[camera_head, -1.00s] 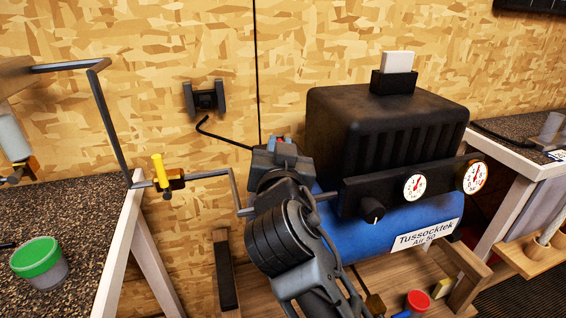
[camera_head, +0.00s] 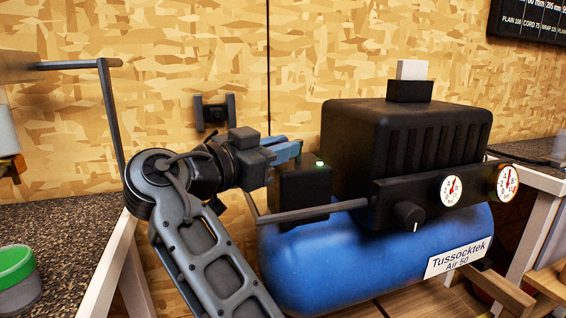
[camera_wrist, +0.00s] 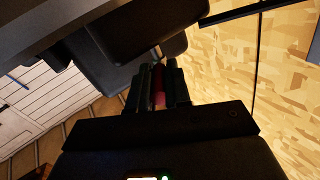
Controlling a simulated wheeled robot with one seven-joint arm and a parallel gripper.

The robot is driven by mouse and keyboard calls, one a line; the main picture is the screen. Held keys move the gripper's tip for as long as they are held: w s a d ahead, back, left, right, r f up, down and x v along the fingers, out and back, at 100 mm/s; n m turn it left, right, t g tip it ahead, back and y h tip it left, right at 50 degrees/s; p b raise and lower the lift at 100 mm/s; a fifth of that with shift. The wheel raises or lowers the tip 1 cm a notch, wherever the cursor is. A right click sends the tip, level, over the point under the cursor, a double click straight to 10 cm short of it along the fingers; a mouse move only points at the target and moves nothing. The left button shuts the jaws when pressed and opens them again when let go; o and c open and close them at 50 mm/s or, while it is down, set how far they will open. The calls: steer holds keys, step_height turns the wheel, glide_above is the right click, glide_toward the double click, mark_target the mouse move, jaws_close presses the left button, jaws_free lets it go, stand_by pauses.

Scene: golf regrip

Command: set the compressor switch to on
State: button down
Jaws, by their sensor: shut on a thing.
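The compressor has a blue tank (camera_head: 320,265) and a black ribbed housing (camera_head: 400,150), with a small black box (camera_head: 300,190) at its left end. A green light (camera_head: 320,163) shows on top of that box. My gripper (camera_head: 287,152) is at the box's upper left side, its blue fingers pointing toward it. In the wrist view my gripper (camera_wrist: 157,88) is shut on a narrow red piece (camera_wrist: 158,86), which looks like the switch. The switch's setting cannot be read, as the fingers and box hide most of it.
A front panel carries a black knob (camera_head: 409,215) and two gauges (camera_head: 452,189). A grey rod (camera_head: 310,212) runs in front of the box. A bench with a green-lidded tub (camera_head: 16,270) stands at left. A wall bracket (camera_head: 214,112) is behind my arm.

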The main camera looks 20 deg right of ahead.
steer(key=shift+w+m+g+h+b, duration=0.2)
steer(key=shift+m+g+h+b, duration=0.15)
steer(key=shift+g, duration=0.25)
steer(key=shift+m, duration=0.25)
steer(key=c, duration=1.1)
jaws_free()
steer(key=shift+v, duration=3.95)
steer(key=shift+w, duration=0.1)
